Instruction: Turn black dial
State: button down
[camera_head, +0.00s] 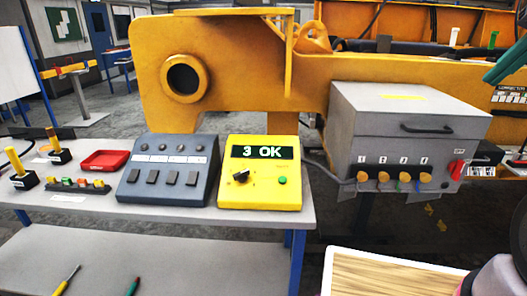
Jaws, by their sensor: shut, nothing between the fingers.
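The black dial (240,176) is a small knob on the sloped front of a yellow box (262,200). The box stands on the right part of a grey table. A green button (283,180) is on the same face, right of the dial. The dial is in plain sight with nothing touching it. My gripper is not seen in the head camera view.
A grey sloped box with switches (168,178) stands just left of the yellow box. A red tray (104,160) and yellow-handled levers (15,160) are further left. A large grey cabinet (408,130) is at the right. A wood-topped board (385,277) is at bottom right.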

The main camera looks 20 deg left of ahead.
aim_at(242, 177)
jog(key=u, duration=1.35)
jog(key=j+u, duration=0.25)
jog(key=j, duration=0.25)
jog(key=i, duration=0.05)
